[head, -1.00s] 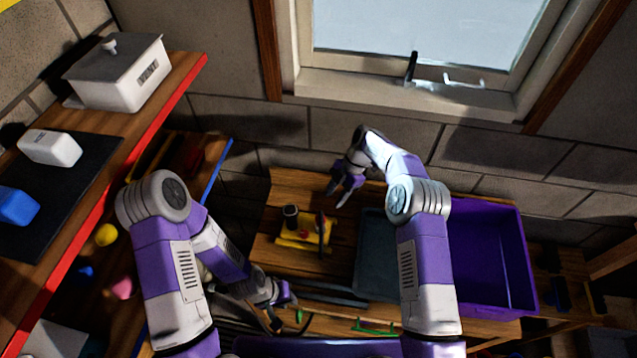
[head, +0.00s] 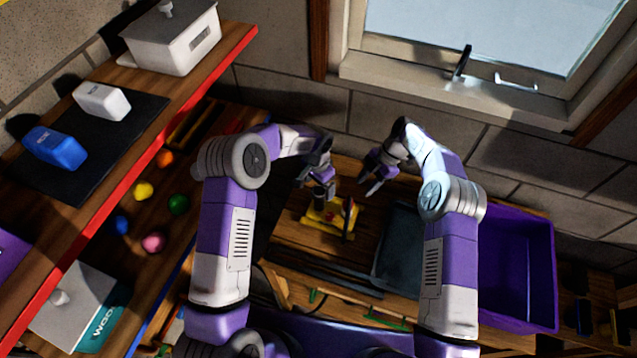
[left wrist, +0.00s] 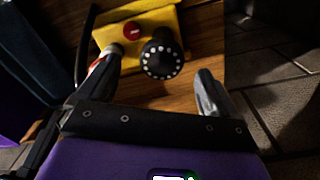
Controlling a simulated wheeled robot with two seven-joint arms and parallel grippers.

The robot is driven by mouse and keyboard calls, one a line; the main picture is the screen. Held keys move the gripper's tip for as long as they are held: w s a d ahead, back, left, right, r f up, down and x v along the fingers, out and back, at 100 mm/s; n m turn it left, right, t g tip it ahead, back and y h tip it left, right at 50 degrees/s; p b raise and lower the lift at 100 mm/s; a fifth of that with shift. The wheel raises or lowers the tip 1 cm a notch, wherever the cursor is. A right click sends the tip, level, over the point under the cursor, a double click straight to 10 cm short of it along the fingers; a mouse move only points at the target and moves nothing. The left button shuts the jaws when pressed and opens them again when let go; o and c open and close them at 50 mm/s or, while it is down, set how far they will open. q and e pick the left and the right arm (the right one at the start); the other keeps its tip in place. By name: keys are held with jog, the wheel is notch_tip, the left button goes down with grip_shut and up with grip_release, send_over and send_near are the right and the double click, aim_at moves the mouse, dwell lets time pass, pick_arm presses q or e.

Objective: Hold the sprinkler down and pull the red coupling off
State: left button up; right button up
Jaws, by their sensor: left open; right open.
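The yellow sprinkler (head: 322,217) stands on the wooden bench in the head view. In the left wrist view its yellow base (left wrist: 150,27) carries a red round part (left wrist: 131,30), which may be the coupling; I cannot tell for sure. My right gripper (head: 368,186) is open and empty, to the right of the sprinkler.
A dark grey tray (head: 398,262) and a purple bin (head: 520,265) are to the right. A window wall closes off the back.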

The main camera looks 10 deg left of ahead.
aim_at(319, 196)
pick_arm(q)
jog(key=shift+a+f, duration=0.1)
jog(key=shift+f, duration=0.35)
notch_tip(319, 196, down, 7)
jog(key=shift+r, duration=0.2)
